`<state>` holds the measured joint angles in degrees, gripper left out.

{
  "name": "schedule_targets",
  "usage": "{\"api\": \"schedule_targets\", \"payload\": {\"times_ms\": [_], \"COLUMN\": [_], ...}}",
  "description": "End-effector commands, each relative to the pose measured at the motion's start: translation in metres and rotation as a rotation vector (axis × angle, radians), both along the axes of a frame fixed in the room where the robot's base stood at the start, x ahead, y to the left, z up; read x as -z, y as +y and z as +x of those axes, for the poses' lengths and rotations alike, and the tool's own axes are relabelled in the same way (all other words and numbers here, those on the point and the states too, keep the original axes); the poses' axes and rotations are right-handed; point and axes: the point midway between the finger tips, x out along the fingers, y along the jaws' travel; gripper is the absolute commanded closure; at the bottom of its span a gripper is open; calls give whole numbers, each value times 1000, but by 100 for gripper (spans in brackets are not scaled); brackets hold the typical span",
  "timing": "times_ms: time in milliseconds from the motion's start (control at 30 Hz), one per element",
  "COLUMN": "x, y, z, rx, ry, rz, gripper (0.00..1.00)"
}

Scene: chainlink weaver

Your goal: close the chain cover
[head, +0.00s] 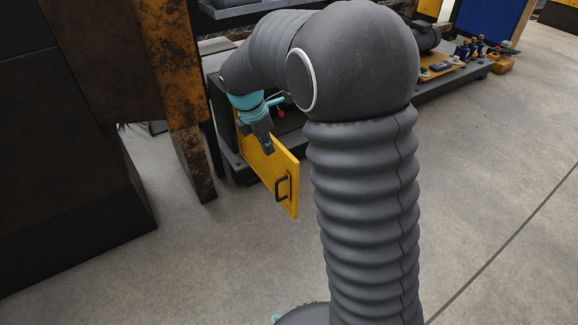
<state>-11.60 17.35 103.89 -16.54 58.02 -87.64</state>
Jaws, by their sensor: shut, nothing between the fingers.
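The chain cover (286,196) is a yellow door panel with a black bar handle (283,188). It stands open, swung out from the dark machine frame towards me. My gripper (268,150) is shut and empty. In the picture it overlaps the upper part of the cover, above and left of the handle. I cannot tell whether it touches the panel. My arm hides part of the machine opening behind the cover.
A rusty yellow post (187,120) and a large dark cabinet (60,140) stand close on the left. A low machine base (450,85) with small parts on it runs to the back right. The concrete floor (230,265) in front of the cover is clear.

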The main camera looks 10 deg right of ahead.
Motion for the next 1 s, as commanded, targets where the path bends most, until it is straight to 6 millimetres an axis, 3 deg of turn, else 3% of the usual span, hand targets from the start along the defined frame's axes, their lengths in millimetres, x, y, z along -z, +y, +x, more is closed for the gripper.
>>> {"api": "schedule_targets", "payload": {"times_ms": [267, 700, 1000], "x": [23, 102, 97], "y": [-4, -24, -58], "z": [1, 7, 19], "rx": [-24, -18, -16], "ry": [8, 8, 4], "rz": [-2, 0, 0], "gripper": [100, 100, 100]}}
